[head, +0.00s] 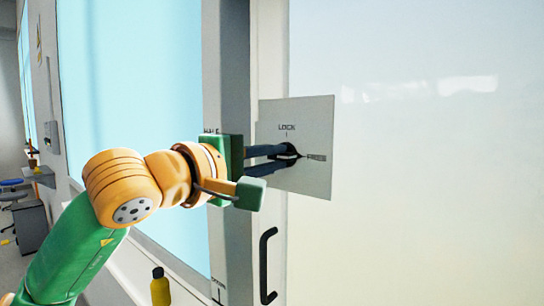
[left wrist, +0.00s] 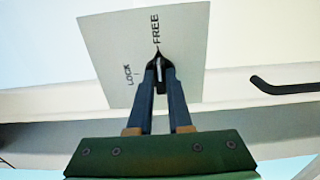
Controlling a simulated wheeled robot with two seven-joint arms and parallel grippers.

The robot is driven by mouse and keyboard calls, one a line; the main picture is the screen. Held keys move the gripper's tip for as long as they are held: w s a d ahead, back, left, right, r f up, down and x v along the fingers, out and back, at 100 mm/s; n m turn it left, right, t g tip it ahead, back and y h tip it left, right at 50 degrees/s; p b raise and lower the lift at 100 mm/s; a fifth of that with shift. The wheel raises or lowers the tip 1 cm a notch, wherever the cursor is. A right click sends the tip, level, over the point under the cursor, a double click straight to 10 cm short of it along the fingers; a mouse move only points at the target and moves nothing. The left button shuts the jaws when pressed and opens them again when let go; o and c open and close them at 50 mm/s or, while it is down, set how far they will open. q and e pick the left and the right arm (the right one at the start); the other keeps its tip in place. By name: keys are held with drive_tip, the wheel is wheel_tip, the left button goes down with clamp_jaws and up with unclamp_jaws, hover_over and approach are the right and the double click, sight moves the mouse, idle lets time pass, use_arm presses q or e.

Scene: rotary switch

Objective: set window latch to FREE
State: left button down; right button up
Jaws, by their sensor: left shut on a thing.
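The window latch is a small dark knob (left wrist: 159,58) on a pale square plate (head: 312,120). The plate carries the words LOCK (head: 287,127) and FREE (head: 316,157). In the left wrist view the knob's pointed tip faces the word FREE (left wrist: 155,28), away from LOCK (left wrist: 128,75). My left gripper (head: 285,158) reaches in from the left with its dark fingers closed around the knob. In the left wrist view the fingertips (left wrist: 160,68) meet at the knob and hide part of its body. My right gripper is not in view.
A dark pull handle (head: 265,265) stands on the frame below the plate. A large pale panel (head: 430,170) fills the right side. A blue-tinted window (head: 140,75) is behind my arm. A yellow bottle (head: 160,290) stands low, and a chair and cabinet are at far left.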

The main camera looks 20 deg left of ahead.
use_arm(q)
drive_tip(key=shift+r, duration=0.1)
idle(0.3)
drive_tip(key=c, duration=0.8)
unclamp_jaws()
drive_tip(key=shift+w, duration=0.1)
drive_tip(key=shift+c, duration=0.2)
drive_tip(key=shift+s+a, duration=0.1)
drive_tip(key=shift+s, duration=0.2)
drive_tip(key=b+v, duration=0.2)
drive_tip(key=v, duration=0.4)
drive_tip(key=shift+s, duration=0.25)
